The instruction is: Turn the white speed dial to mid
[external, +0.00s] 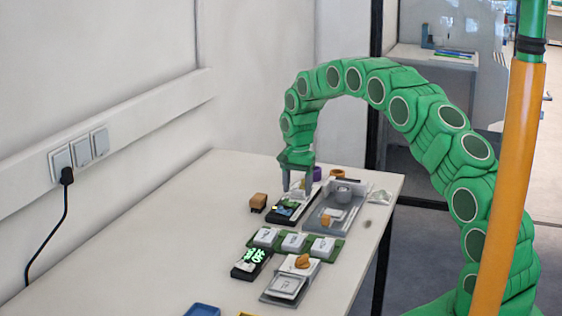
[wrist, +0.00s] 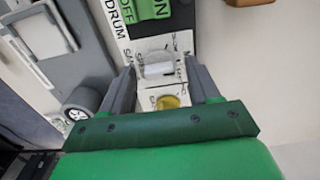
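The white speed dial (wrist: 158,66) shows in the wrist view on a white labelled plate, with a pale raised grip. My gripper (wrist: 161,72) has one finger on each side of it, with a gap visible on both sides, so it looks open. Whether the fingers reach down to the dial's height I cannot tell. A yellow dial (wrist: 167,102) is just below it, nearer my palm. In the external view my gripper (external: 298,188) points down over the black control panel (external: 283,213), and the white dial there is too small to make out clearly.
A green on/off switch (wrist: 150,8) is above the dial in the wrist view. A grey machine (external: 325,218) stands close on the right, and a brown block (external: 258,202) on the left. More panels (external: 293,242) lie nearer the camera. The table's left side is clear.

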